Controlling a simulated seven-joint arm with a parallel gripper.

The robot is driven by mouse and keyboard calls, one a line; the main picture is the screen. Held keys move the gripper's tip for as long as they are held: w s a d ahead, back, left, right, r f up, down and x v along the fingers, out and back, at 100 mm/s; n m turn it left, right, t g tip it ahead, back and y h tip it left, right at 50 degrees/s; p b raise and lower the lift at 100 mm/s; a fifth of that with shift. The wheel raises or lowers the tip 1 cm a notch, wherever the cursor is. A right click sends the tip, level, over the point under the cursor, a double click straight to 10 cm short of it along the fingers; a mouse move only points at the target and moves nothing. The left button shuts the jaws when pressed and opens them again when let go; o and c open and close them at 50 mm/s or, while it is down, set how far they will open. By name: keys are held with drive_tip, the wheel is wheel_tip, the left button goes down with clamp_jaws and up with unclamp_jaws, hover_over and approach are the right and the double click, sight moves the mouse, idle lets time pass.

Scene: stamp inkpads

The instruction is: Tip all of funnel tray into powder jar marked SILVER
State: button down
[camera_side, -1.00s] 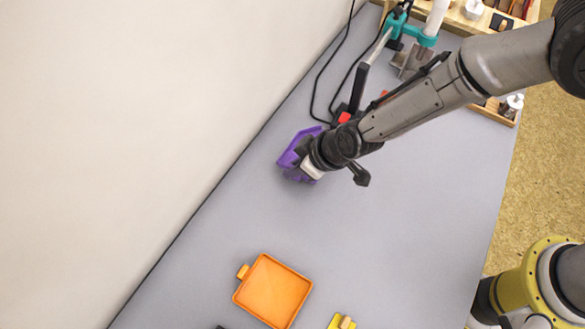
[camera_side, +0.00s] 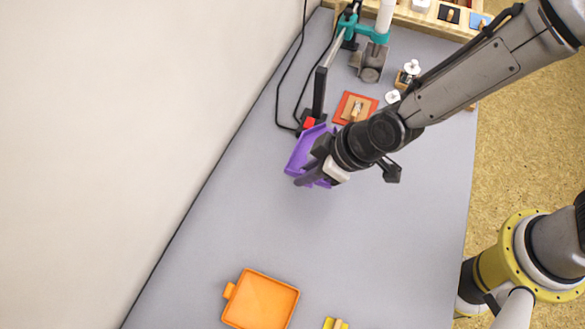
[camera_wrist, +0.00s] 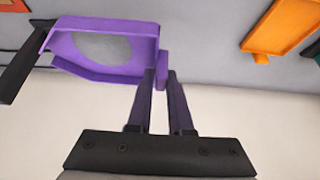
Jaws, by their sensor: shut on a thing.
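A purple tray (camera_side: 300,151) with raised walls is held by its small tab in my gripper (camera_side: 317,164), above the grey table and close to the wall. It also shows in the wrist view (camera_wrist: 75,45), where the fingers (camera_wrist: 160,80) close on the tab. Its inside shows a round grey patch (camera_wrist: 104,48); I cannot tell whether this is powder. The tray looks tilted in the side view. Small white-topped jars (camera_side: 411,67) stand near the table's back right; no SILVER marking is legible.
An orange tray (camera_side: 262,302) lies at the front. A red square pad (camera_side: 355,107) with a wooden piece lies behind my gripper, near a teal and grey stand (camera_side: 370,62) with black cables. A wooden rack (camera_side: 430,18) is at the back. The middle table is clear.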

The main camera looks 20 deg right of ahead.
drive_tip(key=s+d+r, duration=0.2)
drive_tip(key=s+d, duration=0.1)
drive_tip(key=w+d+m, duration=0.2)
drive_tip(key=w+d, duration=0.3)
drive_tip(key=d, duration=0.7)
drive_tip(key=w+d+m+y, duration=0.1)
drive_tip(key=w+d, duration=0.5)
drive_tip(key=d, duration=0.6)
drive_tip(key=w+d+m+y, duration=0.1)
drive_tip(key=w+d, duration=0.4)
drive_tip(key=d, duration=0.7)
drive_tip(key=shift+w+m, duration=0.25)
drive_tip(key=shift+m, duration=0.65)
drive_tip(key=shift+f, duration=0.1)
drive_tip(key=shift+w+d+r+y, duration=0.1)
drive_tip(key=shift+d+r+y, duration=0.1)
drive_tip(key=shift+d+y, duration=0.15)
drive_tip(key=shift+w+d+r+g+y, duration=0.15)
drive_tip(key=shift+d+r+g+y, duration=0.2)
drive_tip(key=shift+y, duration=0.1)
